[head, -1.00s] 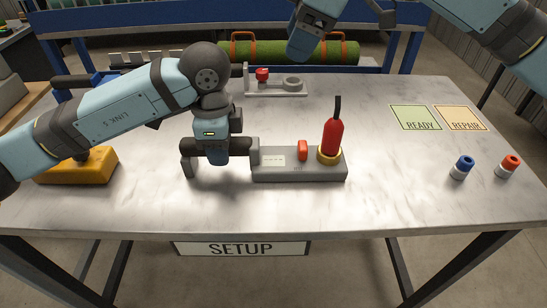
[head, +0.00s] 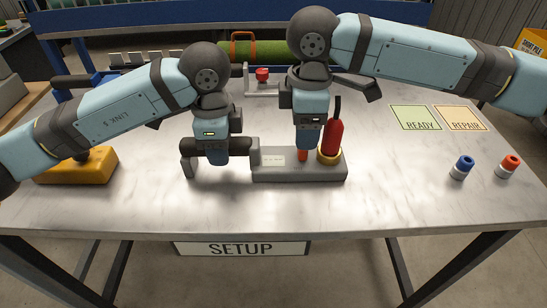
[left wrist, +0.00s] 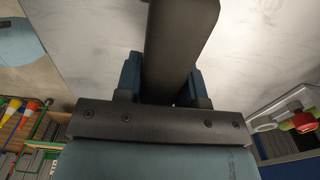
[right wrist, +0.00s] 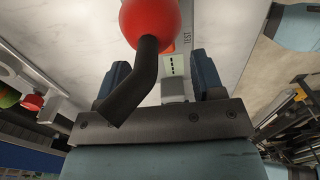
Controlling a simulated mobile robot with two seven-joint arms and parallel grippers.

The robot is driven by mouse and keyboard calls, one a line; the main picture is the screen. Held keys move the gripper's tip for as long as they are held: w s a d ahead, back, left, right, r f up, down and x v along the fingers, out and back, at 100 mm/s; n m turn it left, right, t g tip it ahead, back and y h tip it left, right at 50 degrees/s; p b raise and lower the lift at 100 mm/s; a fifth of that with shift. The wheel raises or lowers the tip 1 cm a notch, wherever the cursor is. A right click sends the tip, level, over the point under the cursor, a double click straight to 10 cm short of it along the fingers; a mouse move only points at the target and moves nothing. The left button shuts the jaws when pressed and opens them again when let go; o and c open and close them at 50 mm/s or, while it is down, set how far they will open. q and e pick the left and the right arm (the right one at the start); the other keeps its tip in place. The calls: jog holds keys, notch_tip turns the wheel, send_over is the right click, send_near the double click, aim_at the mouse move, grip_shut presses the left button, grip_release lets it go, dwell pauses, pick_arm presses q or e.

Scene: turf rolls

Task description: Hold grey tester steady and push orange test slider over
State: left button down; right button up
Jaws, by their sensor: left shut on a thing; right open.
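The grey tester (head: 270,174) lies on the table in the head view. Its dark handle is at its left end, and my left gripper (head: 209,160) is shut on that handle; the dark handle (left wrist: 180,45) fills the jaws in the left wrist view. The orange test slider (head: 303,155) stands on the tester's top, mostly hidden behind my right gripper (head: 307,148). A red bottle-like thing with a black nozzle (head: 333,135) stands upright in a yellow ring on the tester's right end. My right gripper is open over the slider, its jaws (right wrist: 163,80) apart in the right wrist view.
A yellow block (head: 80,168) sits at the left. A grey fixture with a red knob (head: 262,76) is at the back. Green READY (head: 415,118) and orange REPAIR (head: 460,119) mats and blue-topped (head: 462,166) and red-topped (head: 508,166) cylinders are at the right. The front table is clear.

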jog(key=shift+f, duration=1.85)
